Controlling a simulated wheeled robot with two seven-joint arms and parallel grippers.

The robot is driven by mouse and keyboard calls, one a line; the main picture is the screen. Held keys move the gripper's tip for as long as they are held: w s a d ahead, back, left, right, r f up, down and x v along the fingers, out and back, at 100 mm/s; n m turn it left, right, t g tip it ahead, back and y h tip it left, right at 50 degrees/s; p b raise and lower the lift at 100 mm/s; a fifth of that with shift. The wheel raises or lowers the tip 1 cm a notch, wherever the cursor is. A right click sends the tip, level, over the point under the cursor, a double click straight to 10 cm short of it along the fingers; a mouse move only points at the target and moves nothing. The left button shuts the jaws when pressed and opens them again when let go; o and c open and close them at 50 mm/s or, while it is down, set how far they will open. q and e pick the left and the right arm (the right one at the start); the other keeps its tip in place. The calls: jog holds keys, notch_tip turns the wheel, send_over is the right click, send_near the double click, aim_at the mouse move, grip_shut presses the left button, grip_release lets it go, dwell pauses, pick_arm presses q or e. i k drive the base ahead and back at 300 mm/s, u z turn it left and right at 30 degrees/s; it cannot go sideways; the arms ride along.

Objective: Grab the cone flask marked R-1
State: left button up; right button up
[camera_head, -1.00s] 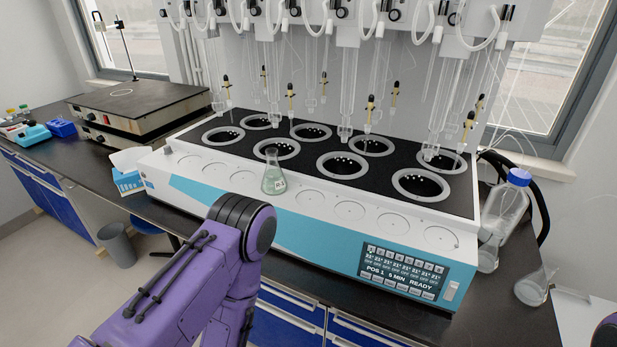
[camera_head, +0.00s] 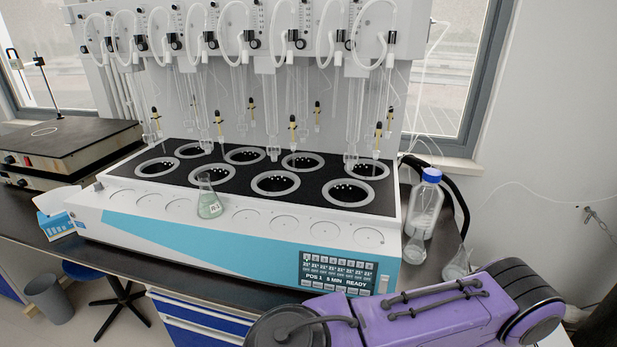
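The cone flask marked R-1 (camera_head: 209,204) stands upright on the front ledge of the white multi distiller (camera_head: 130,224), left of the middle. It is clear glass with greenish liquid and a white label. A purple arm of mine lies across the lower right of the view, well right of and in front of the flask. No gripper fingers show in the view, and nothing is touching the flask.
The distiller has several heating wells with glass tubes hanging above. A blue-capped bottle (camera_head: 423,208) and another conical flask (camera_head: 456,265) stand at its right end. A tissue box (camera_head: 58,222) is at its left end, near a hot plate (camera_head: 60,140).

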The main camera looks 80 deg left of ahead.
aim_at(210, 206)
jog(key=z, duration=0.2)
jog(key=k, duration=1.9)
jog(key=u, duration=0.3)
